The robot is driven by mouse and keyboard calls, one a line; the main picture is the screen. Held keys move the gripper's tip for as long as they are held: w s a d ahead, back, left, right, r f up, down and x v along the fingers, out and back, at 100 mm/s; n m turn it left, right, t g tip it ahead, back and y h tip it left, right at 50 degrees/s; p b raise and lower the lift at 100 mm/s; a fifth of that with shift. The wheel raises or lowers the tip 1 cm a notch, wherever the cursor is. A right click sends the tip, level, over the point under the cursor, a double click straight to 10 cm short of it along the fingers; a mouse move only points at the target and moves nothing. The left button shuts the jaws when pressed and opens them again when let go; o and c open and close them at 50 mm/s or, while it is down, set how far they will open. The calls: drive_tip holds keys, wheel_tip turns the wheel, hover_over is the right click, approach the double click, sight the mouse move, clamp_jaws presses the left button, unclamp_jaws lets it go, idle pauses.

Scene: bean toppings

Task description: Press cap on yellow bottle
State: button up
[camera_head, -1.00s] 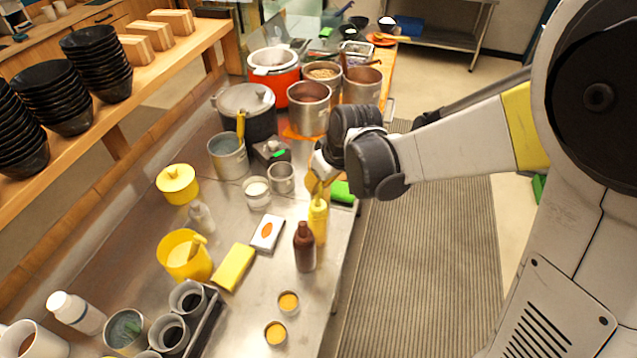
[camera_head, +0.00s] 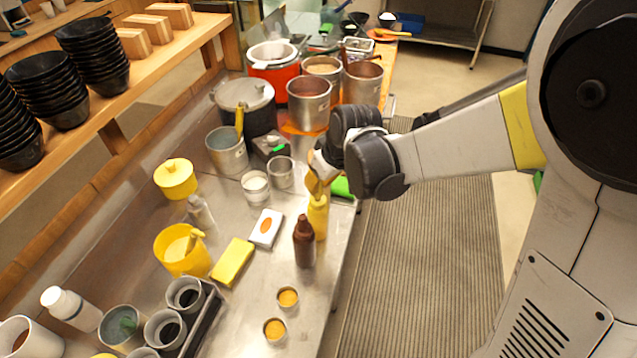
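The yellow bottle (camera_head: 318,217) stands upright near the right edge of the steel counter, just behind a brown bottle (camera_head: 304,242). My gripper (camera_head: 316,188) is right over the top of the yellow bottle, reaching down from my arm. Its fingers look small and overlap the bottle's tip, so I cannot tell whether they touch it or how far apart they are. The cap cannot be made out; the bottle's top is partly hidden by the gripper.
A white box (camera_head: 265,229), a yellow block (camera_head: 232,262) and two small orange-filled cups (camera_head: 288,298) lie nearby. A green object (camera_head: 341,187) is behind the gripper. Metal pots (camera_head: 309,104) stand farther back. Open floor with a ribbed mat (camera_head: 425,270) lies right of the counter.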

drive_tip(key=shift+f+b, duration=0.4)
drive_tip(key=shift+f, duration=0.1)
drive_tip(key=shift+f, duration=0.2)
drive_tip(key=o, duration=1.3)
drive_tip(key=shift+c, duration=0.2)
drive_tip(key=shift+r, duration=0.15)
drive_tip(key=shift+r+p, duration=2.15)
drive_tip(key=shift+r, duration=1.05)
clamp_jaws()
